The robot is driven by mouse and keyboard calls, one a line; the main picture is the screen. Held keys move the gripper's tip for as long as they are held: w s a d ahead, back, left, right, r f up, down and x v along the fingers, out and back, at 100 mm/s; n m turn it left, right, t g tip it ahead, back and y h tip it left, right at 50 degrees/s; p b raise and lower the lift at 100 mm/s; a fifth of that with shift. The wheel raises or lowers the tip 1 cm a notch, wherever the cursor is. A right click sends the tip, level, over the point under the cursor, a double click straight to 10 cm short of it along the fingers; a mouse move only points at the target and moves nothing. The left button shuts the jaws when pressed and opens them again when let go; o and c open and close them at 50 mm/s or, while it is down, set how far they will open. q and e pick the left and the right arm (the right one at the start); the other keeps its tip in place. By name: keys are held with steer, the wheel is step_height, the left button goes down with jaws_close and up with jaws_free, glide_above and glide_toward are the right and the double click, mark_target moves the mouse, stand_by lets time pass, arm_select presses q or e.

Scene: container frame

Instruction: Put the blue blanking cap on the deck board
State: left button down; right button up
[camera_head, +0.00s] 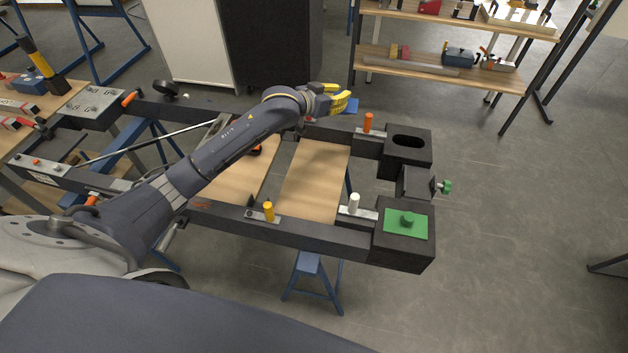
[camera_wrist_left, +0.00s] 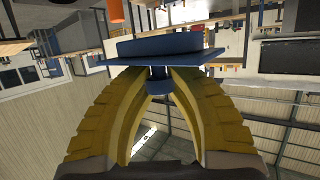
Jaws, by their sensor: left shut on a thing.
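My left gripper (camera_head: 339,101) has yellow fingers and is shut on the blue blanking cap (camera_head: 351,107). It holds the cap above the far rail of the black frame. In the left wrist view the cap (camera_wrist_left: 160,49) shows as a flat blue plate with a raised block, its short stem between the fingertips (camera_wrist_left: 158,80). A pale wooden deck board (camera_head: 316,170) lies inside the frame, below and left of the gripper. Another wooden panel (camera_head: 225,182) is partly hidden behind my left arm. My right gripper is not in view.
The frame's right end has a black block with an oval hole (camera_head: 408,141) and one with a green cap (camera_head: 406,222). Orange (camera_head: 368,122), white (camera_head: 354,203) and yellow (camera_head: 268,211) pegs stand on the rails. A shelf (camera_head: 445,73) stands behind.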

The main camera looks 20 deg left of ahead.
arm_select(q)
steer(key=s+a+f, duration=0.2)
steer(key=s+a, duration=0.5)
steer(key=shift+m+h, duration=0.3)
steer(key=shift+h, duration=0.1)
steer(key=f, duration=1.9)
steer(key=shift+d+f, duration=0.25)
steer(key=c, duration=1.3)
jaws_free()
steer(key=shift+c, duration=0.2)
steer(key=shift+v, duration=3.8)
steer(key=shift+r, duration=0.1)
